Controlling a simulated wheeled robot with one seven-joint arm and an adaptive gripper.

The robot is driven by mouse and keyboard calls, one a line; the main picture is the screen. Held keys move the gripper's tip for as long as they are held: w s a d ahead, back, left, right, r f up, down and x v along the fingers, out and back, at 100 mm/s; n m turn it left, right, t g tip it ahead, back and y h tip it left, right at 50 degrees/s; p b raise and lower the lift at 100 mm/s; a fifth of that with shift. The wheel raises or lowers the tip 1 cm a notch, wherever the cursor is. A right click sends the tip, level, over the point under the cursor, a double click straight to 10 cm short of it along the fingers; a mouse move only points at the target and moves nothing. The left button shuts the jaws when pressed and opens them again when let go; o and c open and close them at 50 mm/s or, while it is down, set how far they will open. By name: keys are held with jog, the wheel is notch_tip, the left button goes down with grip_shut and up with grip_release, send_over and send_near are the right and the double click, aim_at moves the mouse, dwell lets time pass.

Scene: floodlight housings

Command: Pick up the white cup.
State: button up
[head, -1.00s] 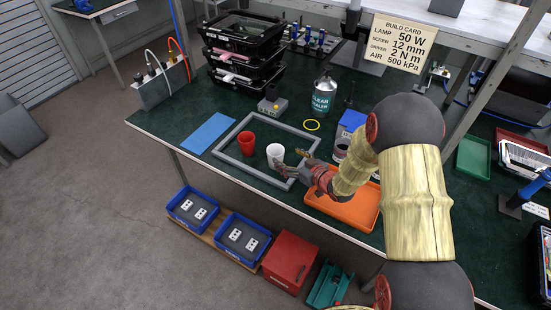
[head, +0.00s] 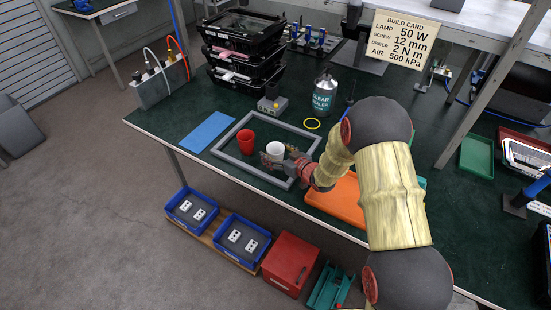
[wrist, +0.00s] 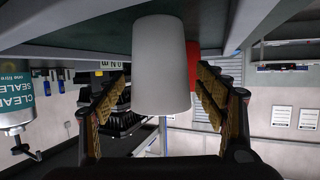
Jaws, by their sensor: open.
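The white cup (head: 275,148) stands upright inside the grey rectangular frame (head: 236,162) on the green bench top. My gripper (head: 278,156) is at the cup, coming in low from the right. In the wrist view, which shows the scene upside down, the white cup (wrist: 161,66) is between the two open fingers of my gripper (wrist: 161,80). A gap shows on each side of the cup, so the fingers look apart from it. Part of the cup is hidden by a finger in the head view.
A red cup (head: 246,141) stands just left of the white cup, inside the same frame. An orange tray (head: 338,202) lies under my arm at the right. A blue mat (head: 208,132) lies to the left. A sealer bottle (head: 323,95) stands behind.

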jog(key=shift+c, duration=1.1)
jog(key=c, duration=0.7)
jog(key=shift+c, duration=0.8)
